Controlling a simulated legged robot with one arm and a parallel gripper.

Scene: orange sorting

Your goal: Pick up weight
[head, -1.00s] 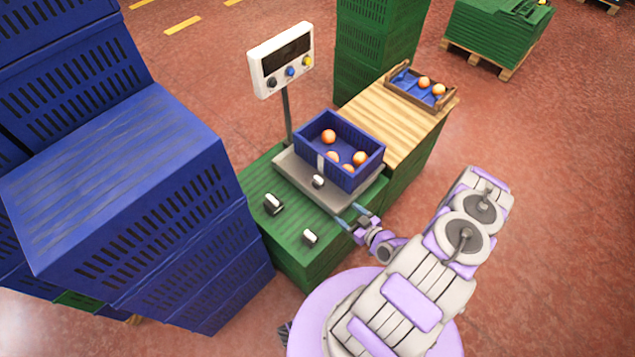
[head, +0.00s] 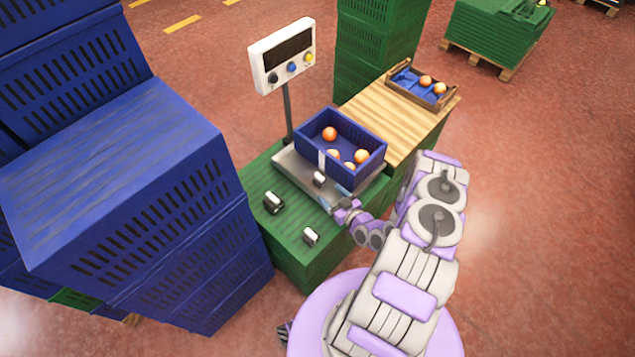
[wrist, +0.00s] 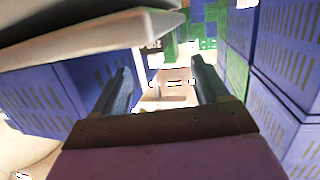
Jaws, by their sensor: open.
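Three small black-and-white weights show in the head view. One weight (head: 273,202) stands on the green crate stack (head: 262,180) left of the scale, another weight (head: 311,237) is near the stack's front edge, and a third weight (head: 319,179) is on the scale's platform (head: 291,168), in front of the blue crate. My gripper (head: 333,196) is open and empty at the platform's front edge, just right of and below the third weight. In the wrist view my gripper (wrist: 161,78) has its fingers wide apart; I cannot make out a weight between them.
A blue crate (head: 374,164) with several oranges sits on the scale, beside its display (head: 282,56) on a post. Tall blue crates (head: 110,180) rise at left. Open floor lies at right.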

